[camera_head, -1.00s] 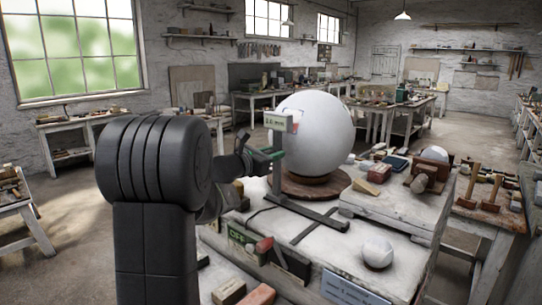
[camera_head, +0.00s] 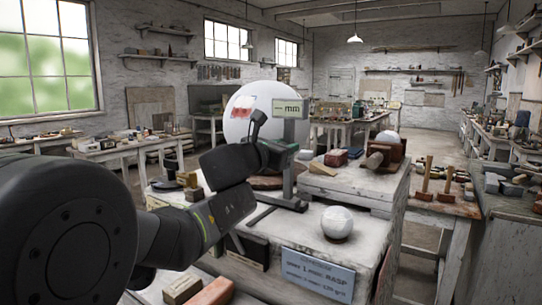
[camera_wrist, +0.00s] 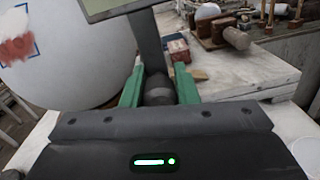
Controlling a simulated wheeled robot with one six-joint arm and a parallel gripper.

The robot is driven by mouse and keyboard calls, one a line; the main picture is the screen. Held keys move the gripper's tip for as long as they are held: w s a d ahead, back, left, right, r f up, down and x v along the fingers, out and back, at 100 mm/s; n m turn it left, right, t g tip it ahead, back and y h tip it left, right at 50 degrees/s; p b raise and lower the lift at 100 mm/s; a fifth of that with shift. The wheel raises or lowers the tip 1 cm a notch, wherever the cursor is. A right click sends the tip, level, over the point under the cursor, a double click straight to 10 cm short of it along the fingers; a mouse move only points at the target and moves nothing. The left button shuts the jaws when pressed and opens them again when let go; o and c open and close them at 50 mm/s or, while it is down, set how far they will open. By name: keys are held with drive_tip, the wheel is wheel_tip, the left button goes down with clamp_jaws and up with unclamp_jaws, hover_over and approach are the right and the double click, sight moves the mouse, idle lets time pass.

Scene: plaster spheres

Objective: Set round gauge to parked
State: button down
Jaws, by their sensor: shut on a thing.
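The round gauge is a grey post (camera_head: 288,180) on a flat foot, with a pale display box (camera_head: 291,107) on top showing "mm". It stands upright at the right of the big white plaster sphere (camera_head: 238,128), which bears a red patch in a blue outline. In the wrist view the post (camera_wrist: 147,38) rises just beyond my fingers, and the sphere (camera_wrist: 75,70) fills the left. My gripper (camera_wrist: 158,90) has green fingers closed around a dark, rounded part at the gauge's post. The display's face is cut off there.
A small white ball (camera_head: 337,222) sits on the bench front, above a blue-grey sign (camera_head: 318,273). A raised slab (camera_head: 365,185) to the right carries blocks and a wooden clamp. Mallets (camera_head: 436,180) stand on the far-right table. Red and tan blocks lie at the near edge.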

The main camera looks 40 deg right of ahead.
drive_tip(key=shift+s+d, duration=0.1)
drive_tip(key=shift+s, duration=0.15)
drive_tip(key=c, duration=1.5)
unclamp_jaws()
drive_tip(key=o, duration=0.4)
drive_tip(key=shift+s, duration=0.25)
drive_tip(key=shift+c, duration=0.2)
drive_tip(key=shift+w, duration=0.1)
drive_tip(key=shift+a, duration=0.35)
drive_tip(key=v, duration=1.3)
